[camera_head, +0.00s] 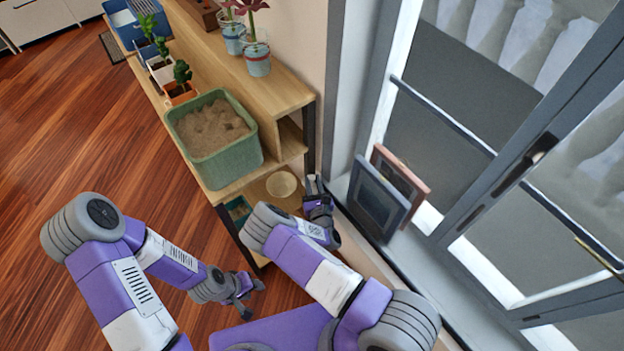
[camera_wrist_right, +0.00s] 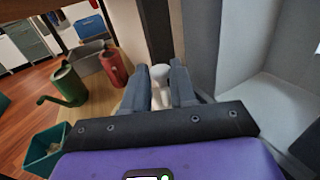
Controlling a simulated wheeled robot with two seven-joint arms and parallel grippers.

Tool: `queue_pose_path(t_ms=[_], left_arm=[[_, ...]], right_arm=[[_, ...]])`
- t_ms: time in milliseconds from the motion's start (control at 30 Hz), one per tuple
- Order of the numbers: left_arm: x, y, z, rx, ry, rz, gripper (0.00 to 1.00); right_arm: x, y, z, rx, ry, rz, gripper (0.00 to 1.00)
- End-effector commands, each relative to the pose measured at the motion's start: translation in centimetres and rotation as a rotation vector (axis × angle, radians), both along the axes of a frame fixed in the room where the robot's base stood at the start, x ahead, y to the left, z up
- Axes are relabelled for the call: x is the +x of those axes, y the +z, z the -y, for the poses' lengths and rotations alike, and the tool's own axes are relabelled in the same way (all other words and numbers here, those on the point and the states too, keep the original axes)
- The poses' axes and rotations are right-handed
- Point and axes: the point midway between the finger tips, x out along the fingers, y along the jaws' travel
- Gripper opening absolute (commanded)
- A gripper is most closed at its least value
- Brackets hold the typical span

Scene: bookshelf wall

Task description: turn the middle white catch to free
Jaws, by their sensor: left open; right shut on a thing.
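My right gripper (camera_head: 318,190) is beside the wall, at the near end of the wooden shelf unit. In the right wrist view its two fingers (camera_wrist_right: 166,85) are closed on a small rounded white thing, which looks like a white catch (camera_wrist_right: 159,72). Only its top shows between the fingertips, so I cannot tell which way it is turned. No other catch shows clearly in either view. My left gripper (camera_head: 245,298) is open and empty, low over the wooden floor, away from the wall.
The shelf unit (camera_head: 285,92) carries a green bin of sand (camera_head: 228,165) and several potted plants. A bowl (camera_head: 282,184) sits on a lower shelf. Two frames, one blue-grey (camera_head: 378,200), lean on the window sill. The wrist view shows a green watering can (camera_wrist_right: 68,86) and a red container (camera_wrist_right: 113,66).

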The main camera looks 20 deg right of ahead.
Motion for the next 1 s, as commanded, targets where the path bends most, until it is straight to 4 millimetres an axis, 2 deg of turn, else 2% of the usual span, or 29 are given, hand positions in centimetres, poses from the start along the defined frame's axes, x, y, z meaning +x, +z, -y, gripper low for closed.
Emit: queue_pose_path(t_ms=[200, 667, 700, 800, 833, 1000], left_arm=[[-0.01, 0.79, 0.00, 0.000, 0.000, 0.000, 0.43], [-0.01, 0.84, 0.00, 0.000, 0.000, 0.000, 0.43], [-0.01, 0.84, 0.00, 0.000, 0.000, 0.000, 0.43], [-0.01, 0.84, 0.00, 0.000, 0.000, 0.000, 0.43], [-0.01, 0.84, 0.00, 0.000, 0.000, 0.000, 0.43], [-0.01, 0.85, -0.01, 0.000, 0.000, 0.000, 0.43]], right_arm=[[-0.10, -0.07, 0.21, -0.001, 0.055, -0.003, 0.00], [-0.06, -0.13, 0.18, -0.001, 0.069, -0.001, 0.00], [-0.06, -0.13, 0.18, -0.001, 0.069, -0.002, 0.29], [-0.05, -0.11, 0.18, -0.001, 0.069, -0.001, 0.45], [-0.04, -0.10, 0.20, -0.001, 0.068, -0.001, 0.49], [-0.02, -0.03, 0.32, -0.002, 0.065, 0.001, 0.50]])
